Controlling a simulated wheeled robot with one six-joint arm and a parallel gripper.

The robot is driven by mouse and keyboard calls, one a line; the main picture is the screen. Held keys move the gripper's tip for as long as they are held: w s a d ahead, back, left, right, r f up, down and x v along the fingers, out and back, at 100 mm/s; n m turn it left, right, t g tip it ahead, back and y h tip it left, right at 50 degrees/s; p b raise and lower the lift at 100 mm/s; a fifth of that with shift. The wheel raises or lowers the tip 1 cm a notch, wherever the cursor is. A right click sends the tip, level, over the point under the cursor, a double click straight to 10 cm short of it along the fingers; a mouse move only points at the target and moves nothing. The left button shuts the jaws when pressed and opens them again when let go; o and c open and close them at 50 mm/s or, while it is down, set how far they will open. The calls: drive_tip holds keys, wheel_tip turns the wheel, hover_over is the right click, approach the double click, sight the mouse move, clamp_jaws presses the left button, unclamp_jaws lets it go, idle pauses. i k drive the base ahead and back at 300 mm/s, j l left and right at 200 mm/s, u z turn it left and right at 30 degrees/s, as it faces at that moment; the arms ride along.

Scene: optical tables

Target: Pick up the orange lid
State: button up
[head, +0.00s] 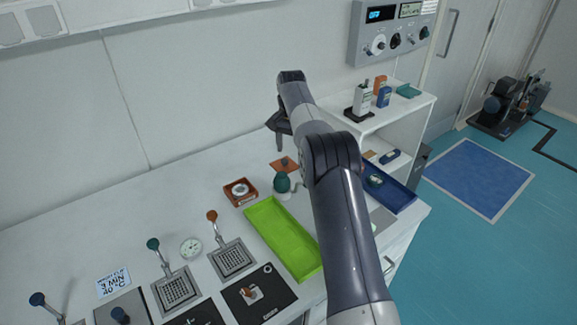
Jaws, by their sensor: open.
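A flat orange square piece with a small knob on top, which looks like the orange lid (277,165), lies on the white bench towards the back. My gripper (279,146) points down just behind and above it, a little to its left in the picture. The jaws are open, with nothing seen between them. My arm hides part of the gripper and of the bench to the right. Whether the gripper touches the lid cannot be told.
A dark green round-topped object (282,182) stands just in front of the lid. An orange-brown square holder (241,199) is to the left, and a lime green tray (283,240) is in front. A blue tray (399,196) and a white shelf (412,104) with bottles are at right.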

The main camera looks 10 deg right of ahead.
sight(287, 164)
drive_tip(key=i+l+u, duration=0.15)
drive_tip(key=l+u, duration=0.25)
drive_tip(key=l, duration=0.45)
drive_tip(key=l+u, duration=0.45)
drive_tip(key=l, duration=0.35)
